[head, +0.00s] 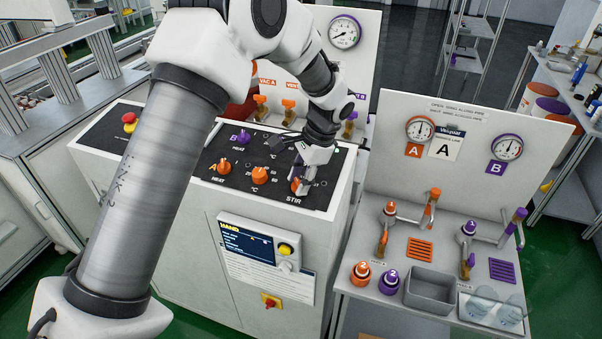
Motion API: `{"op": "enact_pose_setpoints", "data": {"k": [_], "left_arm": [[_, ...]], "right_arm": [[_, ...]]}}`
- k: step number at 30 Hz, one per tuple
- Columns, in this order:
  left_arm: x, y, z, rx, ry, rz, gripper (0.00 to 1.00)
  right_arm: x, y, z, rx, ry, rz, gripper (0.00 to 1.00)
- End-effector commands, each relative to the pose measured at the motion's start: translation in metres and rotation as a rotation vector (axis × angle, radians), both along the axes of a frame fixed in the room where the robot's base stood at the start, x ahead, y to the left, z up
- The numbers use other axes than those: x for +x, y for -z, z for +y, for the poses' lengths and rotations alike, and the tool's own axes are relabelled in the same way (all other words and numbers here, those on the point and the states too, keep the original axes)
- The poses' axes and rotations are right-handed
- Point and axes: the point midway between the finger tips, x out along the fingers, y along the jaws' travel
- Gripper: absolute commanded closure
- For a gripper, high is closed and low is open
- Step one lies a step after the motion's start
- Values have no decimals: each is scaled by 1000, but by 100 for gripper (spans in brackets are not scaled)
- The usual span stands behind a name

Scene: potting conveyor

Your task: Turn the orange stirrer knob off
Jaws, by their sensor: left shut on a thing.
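The orange stirrer knob (296,185) sits above the STIR label at the right front of the black control panel (278,199). My left gripper (302,187) points down over it and is shut on it. The fingers hide most of the knob, so I cannot tell which way its pointer faces. My right gripper is not in view.
Other orange knobs, the HEAT knob (223,168) and the °C knob (259,175), stand left of the gripper. A purple HEAT knob (244,136) is behind them. A red and yellow button (129,122) is at the far left. A valve bench (398,279) stands to the right.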

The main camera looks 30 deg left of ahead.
Motion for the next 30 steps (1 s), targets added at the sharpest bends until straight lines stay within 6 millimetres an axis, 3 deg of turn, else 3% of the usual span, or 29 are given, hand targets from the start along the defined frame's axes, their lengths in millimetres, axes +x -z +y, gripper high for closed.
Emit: {"op": "enact_pose_setpoints", "data": {"k": [17, 18, 19, 20, 30], "left_arm": [[-3, 3, 0, -8, -44, 8, 99], [-3, 3, 0, -8, -44, 7, 53], [-3, 3, 0, -8, -44, 7, 43], [-2, 3, 0, -8, -44, 7, 39], [0, -2, -1, -7, -43, -1, 39]], "right_arm": [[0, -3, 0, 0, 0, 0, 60], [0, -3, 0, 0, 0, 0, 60], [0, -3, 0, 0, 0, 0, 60], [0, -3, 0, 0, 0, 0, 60], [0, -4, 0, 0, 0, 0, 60]]}}
